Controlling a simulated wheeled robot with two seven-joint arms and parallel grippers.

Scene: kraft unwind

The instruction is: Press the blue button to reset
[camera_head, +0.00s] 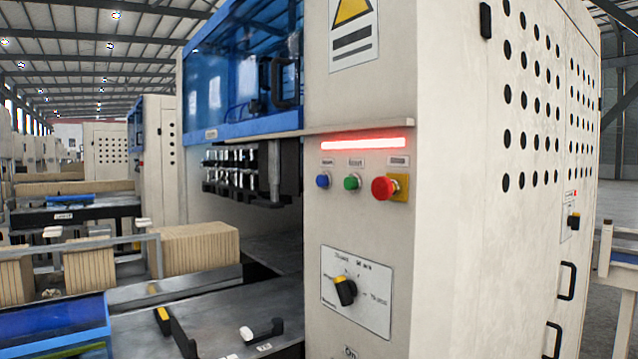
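The blue button (322,181) is a small round knob on the front panel of a cream machine cabinet (470,180), in the middle of the head view. A small label, too small to read surely, sits above it. To its right are a green button (352,182) and a red mushroom button (383,188) on a yellow plate. Nothing covers the blue button. A bar above the buttons glows red (363,144). Neither of my grippers shows in this view.
A black and yellow rotary switch (345,291) sits lower on the panel. To the left is the machine's open bay with a metal bed (200,290), cardboard stacks (195,248) and a blue bin (55,325). Black handles (567,281) project from the cabinet's right side.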

